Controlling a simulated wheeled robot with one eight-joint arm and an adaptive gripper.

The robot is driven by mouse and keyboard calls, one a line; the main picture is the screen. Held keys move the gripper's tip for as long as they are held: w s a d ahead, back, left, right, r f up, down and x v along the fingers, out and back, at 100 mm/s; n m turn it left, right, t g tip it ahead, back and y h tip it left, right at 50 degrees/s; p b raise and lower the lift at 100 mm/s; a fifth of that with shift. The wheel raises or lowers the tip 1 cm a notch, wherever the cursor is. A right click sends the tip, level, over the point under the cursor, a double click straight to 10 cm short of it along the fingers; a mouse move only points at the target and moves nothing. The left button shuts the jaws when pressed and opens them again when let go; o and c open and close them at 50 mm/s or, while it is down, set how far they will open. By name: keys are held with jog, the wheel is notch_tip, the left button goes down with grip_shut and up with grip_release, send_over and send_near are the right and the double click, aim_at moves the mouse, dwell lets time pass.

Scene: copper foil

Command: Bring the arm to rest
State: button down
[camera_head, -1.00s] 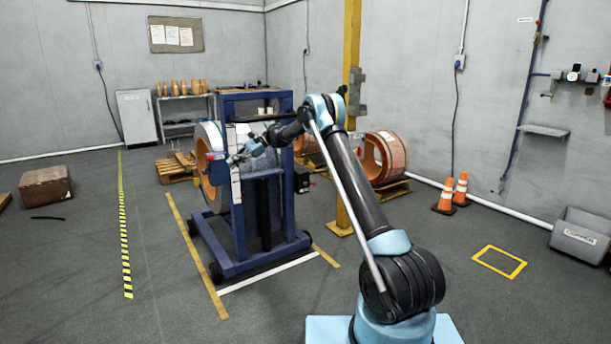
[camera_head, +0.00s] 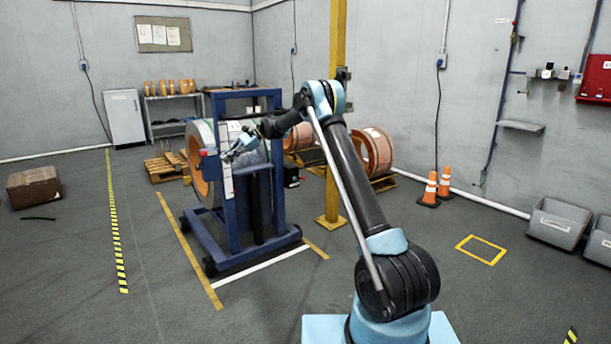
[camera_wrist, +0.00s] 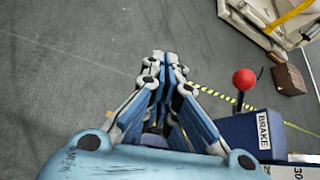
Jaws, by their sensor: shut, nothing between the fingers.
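My gripper (camera_head: 226,157) is at the end of my bent arm, in front of a blue stand (camera_head: 222,245) that carries a large coil (camera_head: 203,190). In the wrist view its fingers (camera_wrist: 167,62) are together at the tips, with nothing between them. A red ball knob (camera_wrist: 244,79) on a dark lever rises from a blue box marked BRAKE (camera_wrist: 243,128), to the right of the fingers and apart from them in that picture. In the head view, my gripper overlaps the stand's white upright, and I cannot tell the gap.
A yellow post (camera_head: 336,120) stands behind my arm. Copper coils (camera_head: 372,152) lie on pallets behind. Orange cones (camera_head: 430,190) and grey bins (camera_head: 558,222) stand right. A brown box (camera_head: 34,187) lies far left. Floor between stand and bins is largely clear.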

jog(key=s+d+r+n+t+h, duration=0.1)
jog(key=s+d+r, duration=0.3)
jog(key=d, duration=0.4)
jog(key=s+d+r+n+t+h, duration=0.1)
jog(key=s+d+r+t, duration=0.1)
jog(key=s+d+r, duration=0.45)
jog(key=s+d+n+t+h, duration=0.2)
jog(key=s+d, duration=1)
jog(key=d, duration=0.4)
jog(key=s+d+f+n+h, duration=0.1)
jog(key=s+d+f, duration=0.1)
jog(key=s+d, duration=0.25)
jog(key=s+d+f+t+h, duration=0.1)
jog(key=s+d+f, duration=0.1)
jog(key=s+d, duration=0.3)
jog(key=s+d+f+n+h, duration=0.1)
jog(key=s+d+f, duration=0.15)
jog(key=s, duration=0.35)
jog(key=s+d+f+n+h, duration=0.1)
jog(key=s+d+f, duration=0.4)
jog(key=s, duration=0.3)
jog(key=s+d+f+n+t+h, duration=0.1)
jog(key=s+d+f+n+h, duration=0.1)
jog(key=s+d+f, duration=0.3)
jog(key=s+f, duration=0.3)
jog(key=shift+s+d+f, duration=0.25)
jog(key=shift+s+d, duration=0.05)
jog(key=shift+d, duration=0.1)
